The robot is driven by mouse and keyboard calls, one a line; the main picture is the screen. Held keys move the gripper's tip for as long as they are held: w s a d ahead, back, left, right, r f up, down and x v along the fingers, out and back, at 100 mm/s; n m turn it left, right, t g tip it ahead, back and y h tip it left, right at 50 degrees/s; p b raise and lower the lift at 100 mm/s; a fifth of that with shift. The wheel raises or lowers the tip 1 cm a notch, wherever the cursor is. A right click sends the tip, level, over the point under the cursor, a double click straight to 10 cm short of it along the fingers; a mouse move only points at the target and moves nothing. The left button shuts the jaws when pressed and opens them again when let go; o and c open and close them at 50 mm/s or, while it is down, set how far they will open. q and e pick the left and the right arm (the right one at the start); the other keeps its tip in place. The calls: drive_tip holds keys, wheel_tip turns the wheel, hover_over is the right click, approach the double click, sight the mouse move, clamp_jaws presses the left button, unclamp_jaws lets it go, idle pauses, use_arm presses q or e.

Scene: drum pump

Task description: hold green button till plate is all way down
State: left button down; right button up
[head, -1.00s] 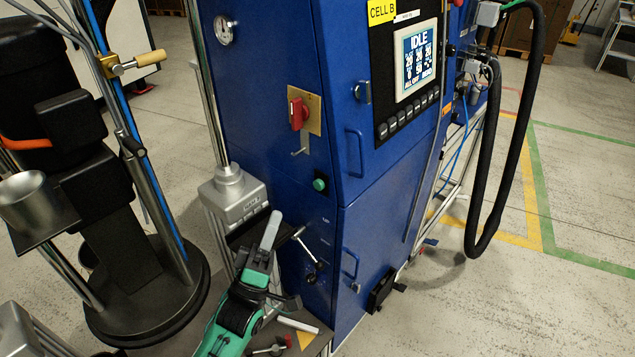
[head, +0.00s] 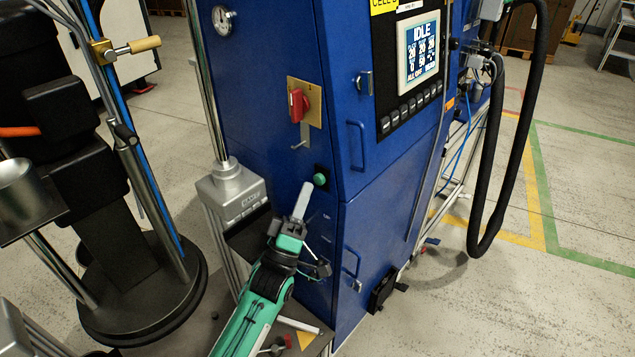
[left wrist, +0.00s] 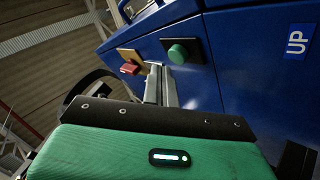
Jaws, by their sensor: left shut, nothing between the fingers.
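The green button (head: 320,180) sits on a black plate on the blue cabinet's (head: 280,150) side, below the red rotary switch. In the left wrist view the green button (left wrist: 177,54) shows just above and right of the fingertips. My left gripper (head: 306,186) is shut and empty, its tip just below and left of the button in the head view. The tip looks apart from the button, but depth is hard to tell. A round black plate (head: 140,318) stands low on the drum pump at the left, around the upright rods. My right gripper is not in view.
The red switch (head: 298,104) with its brass plate is above the button. A grey scale-like box (head: 232,192) stands left of the arm. The screen (head: 418,52) reads IDLE.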

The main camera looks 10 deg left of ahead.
use_arm(q)
drive_tip(key=shift+w, duration=0.1)
idle(0.6)
drive_tip(key=shift+d, duration=0.1)
idle(1.3)
drive_tip(key=shift+w+d, duration=0.2)
drive_tip(key=shift+w, duration=0.15)
